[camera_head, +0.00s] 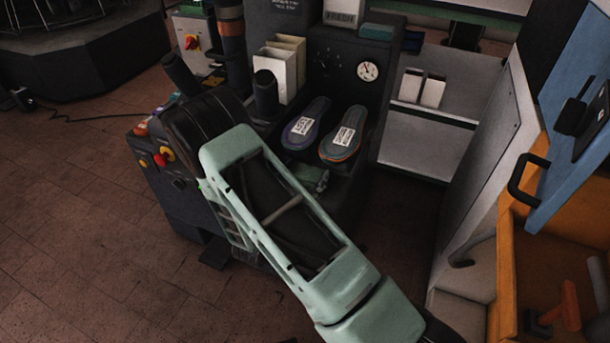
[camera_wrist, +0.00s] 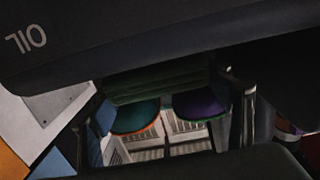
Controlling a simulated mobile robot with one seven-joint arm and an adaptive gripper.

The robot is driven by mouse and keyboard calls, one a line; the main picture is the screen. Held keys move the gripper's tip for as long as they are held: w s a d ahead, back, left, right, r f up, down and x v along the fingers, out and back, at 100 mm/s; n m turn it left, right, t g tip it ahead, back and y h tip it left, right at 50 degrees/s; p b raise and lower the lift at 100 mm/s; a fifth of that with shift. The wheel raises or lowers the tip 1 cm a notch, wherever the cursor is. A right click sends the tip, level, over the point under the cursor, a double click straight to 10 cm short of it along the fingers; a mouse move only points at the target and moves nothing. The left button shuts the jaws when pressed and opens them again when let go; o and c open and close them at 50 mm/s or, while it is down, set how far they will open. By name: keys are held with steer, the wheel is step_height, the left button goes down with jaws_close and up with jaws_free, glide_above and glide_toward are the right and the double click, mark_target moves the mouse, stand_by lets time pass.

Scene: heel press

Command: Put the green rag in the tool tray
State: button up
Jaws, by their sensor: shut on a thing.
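The green rag (camera_wrist: 160,82) is a dark green folded band between my gripper's fingers in the wrist view. My gripper (camera_wrist: 168,118) is shut on it, with a finger on either side of the picture. In the head view my arm hides most of the gripper, and a small green patch (camera_head: 316,182), possibly the rag, shows just below the insoles. An orange open-topped box (camera_head: 575,222) with tools lying inside stands at the far right. It looks like the tool tray and is well apart from the gripper.
Two labelled insoles, one purple (camera_head: 305,122) and one teal (camera_head: 344,134), lie on the dark press. White holders (camera_head: 284,68) stand behind them.

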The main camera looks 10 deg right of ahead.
steer(key=shift+f, duration=0.15)
steer(key=shift+f, duration=0.15)
steer(key=o, duration=1.1)
steer(key=shift+c, duration=0.2)
